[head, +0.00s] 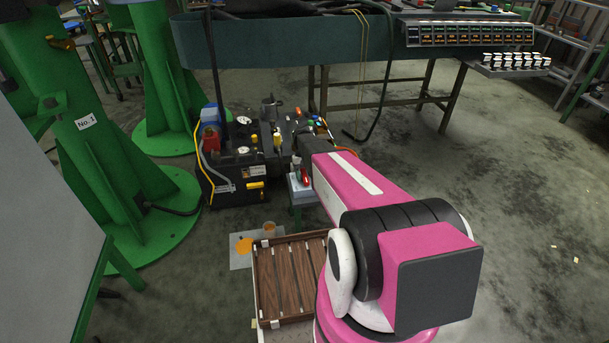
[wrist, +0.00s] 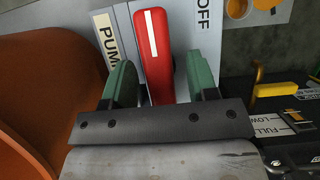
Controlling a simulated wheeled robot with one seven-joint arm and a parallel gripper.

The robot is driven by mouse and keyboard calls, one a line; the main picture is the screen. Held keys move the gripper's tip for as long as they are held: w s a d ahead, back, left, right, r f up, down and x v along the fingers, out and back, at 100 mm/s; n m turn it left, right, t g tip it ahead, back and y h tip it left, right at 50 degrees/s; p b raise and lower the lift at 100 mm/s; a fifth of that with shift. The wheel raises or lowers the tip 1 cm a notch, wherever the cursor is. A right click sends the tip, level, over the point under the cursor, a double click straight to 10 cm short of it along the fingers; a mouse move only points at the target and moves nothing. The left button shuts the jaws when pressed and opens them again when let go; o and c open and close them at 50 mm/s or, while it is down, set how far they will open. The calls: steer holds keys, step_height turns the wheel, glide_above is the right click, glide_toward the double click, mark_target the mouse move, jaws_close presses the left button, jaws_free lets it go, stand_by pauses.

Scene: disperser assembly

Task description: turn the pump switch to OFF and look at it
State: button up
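The pump switch is a red lever with a white stripe (wrist: 153,50) on a light panel (wrist: 122,22) in the wrist view. The panel reads "PUMP" left of the lever and "OFF" right of it. The lever stands nearly upright, leaning slightly left at the top. My gripper (wrist: 160,80) is open, with one green finger on each side of the lever. A small gap shows on the right; I cannot tell whether the left finger touches. In the head view the red lever (head: 305,178) shows small on its pale box (head: 301,194), beside my pink arm.
A black pump unit (head: 236,180) with hoses and gauges stands left of the switch box. A wooden slatted crate (head: 282,280) lies in front. Green columns (head: 125,180) stand at left. A workbench (head: 290,38) is behind.

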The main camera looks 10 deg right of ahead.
steer(key=shift+r, duration=0.15)
steer(key=v, duration=1)
steer(key=shift+r, duration=0.3)
steer(key=shift+w, duration=0.1)
steer(key=s+r+t, duration=0.2)
steer(key=s+r, duration=0.2)
steer(key=s, duration=0.9)
steer(key=s+a+r+t, duration=0.1)
steer(key=s+r, duration=0.3)
steer(key=s, duration=0.8)
steer(key=shift+s+a+r+t, duration=0.2)
steer(key=shift+s+r+t, duration=0.15)
steer(key=shift+t, duration=0.45)
